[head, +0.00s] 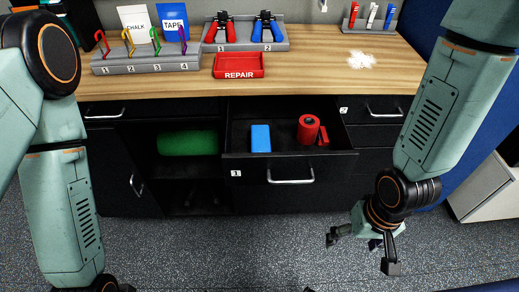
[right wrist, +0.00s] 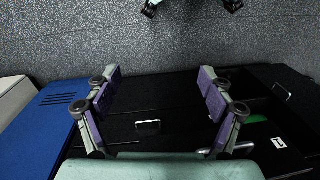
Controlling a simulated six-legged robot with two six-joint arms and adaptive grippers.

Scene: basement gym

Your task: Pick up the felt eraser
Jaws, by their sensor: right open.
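A plain blue block (head: 260,138), which looks like the felt eraser, lies in the open drawer (head: 250,168) marked 1, left of the red items. Its felt side cannot be made out. My right gripper (head: 361,253) is open and empty, over the floor in front of the cabinet, lower and to the right of the drawer. Its spread fingers also show in the right wrist view (right wrist: 160,75), with nothing between them. The eraser cannot be made out there. My left arm comes down at the left of the head view; its gripper is out of the picture.
A red roll (head: 308,128) and a small red piece (head: 323,137) share the drawer. A green cylinder (head: 188,143) lies in the open compartment to its left. The wooden worktop (head: 330,77) holds a red REPAIR tray (head: 239,66) and tool racks. A blue panel (head: 461,140) stands right.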

